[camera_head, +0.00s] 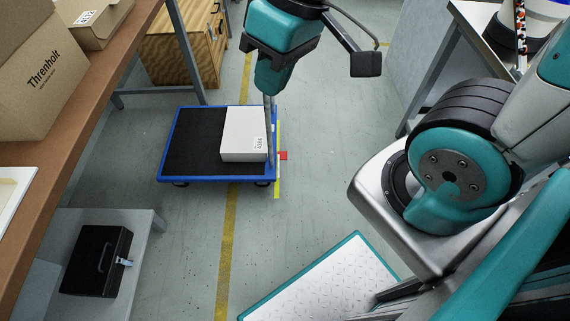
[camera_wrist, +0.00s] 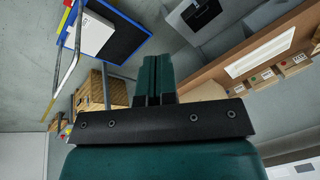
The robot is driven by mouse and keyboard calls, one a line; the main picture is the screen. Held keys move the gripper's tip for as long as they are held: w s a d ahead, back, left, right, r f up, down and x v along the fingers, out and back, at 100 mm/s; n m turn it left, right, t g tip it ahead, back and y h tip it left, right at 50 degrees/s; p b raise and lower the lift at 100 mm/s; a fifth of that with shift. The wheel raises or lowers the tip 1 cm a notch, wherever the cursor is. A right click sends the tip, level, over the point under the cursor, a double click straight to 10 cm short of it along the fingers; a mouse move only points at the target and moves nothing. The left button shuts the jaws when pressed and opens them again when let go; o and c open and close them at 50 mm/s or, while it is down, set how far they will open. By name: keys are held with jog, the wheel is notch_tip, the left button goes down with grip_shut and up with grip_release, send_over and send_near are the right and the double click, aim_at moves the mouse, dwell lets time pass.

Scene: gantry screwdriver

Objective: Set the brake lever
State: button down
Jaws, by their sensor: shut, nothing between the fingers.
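A low trolley (camera_head: 190,145) with a blue rim and black deck stands on the floor in the head view. A small red piece (camera_head: 283,155), which looks like the brake lever, sticks out at its right edge, beside the upright grey handle (camera_head: 267,125). In the wrist view the trolley (camera_wrist: 130,38) is at the upper left, with a red bit (camera_wrist: 68,3) at the top edge. My gripper (camera_head: 268,92) hangs above the trolley's handle side, apart from the red piece and partly covering the handle. Its fingers (camera_wrist: 155,65) are shut together and empty.
A white box (camera_head: 243,134) lies on the trolley deck. A brown shelf with cartons (camera_head: 45,80) is at left, with a black case (camera_head: 95,260) on a low grey surface below. A wooden cabinet (camera_head: 180,50) stands behind. The floor right of the trolley is clear.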

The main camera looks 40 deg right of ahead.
jog(key=w+d+f+m+h+b, duration=0.1)
jog(key=w+d+f+b, duration=0.2)
jog(key=f+b, duration=0.75)
jog(key=w+d+f+m+t+h+b, duration=0.1)
jog(key=w+d+f+b, duration=0.25)
jog(key=f+b, duration=0.75)
jog(key=w+d+f+m+h+b, duration=0.15)
jog(key=d+f+b, duration=0.35)
jog(key=f, duration=1)
jog(key=w+d+f+n+b, duration=0.1)
jog(key=w+d+f+n, duration=0.2)
jog(key=w+f, duration=0.3)
jog(key=w+d+f+n+y+b, duration=0.1)
jog(key=w+d+f+n+b, duration=0.1)
jog(key=w+d+f, duration=0.3)
jog(key=w+d+f+n+t+y+b, duration=0.1)
jog(key=w+d+f+n, duration=0.4)
jog(key=w+f, duration=0.3)
jog(key=x, duration=0.2)
jog(key=shift+d+f+b, duration=0.15)
jog(key=shift+f+b, duration=0.15)
jog(key=shift+f, duration=0.1)
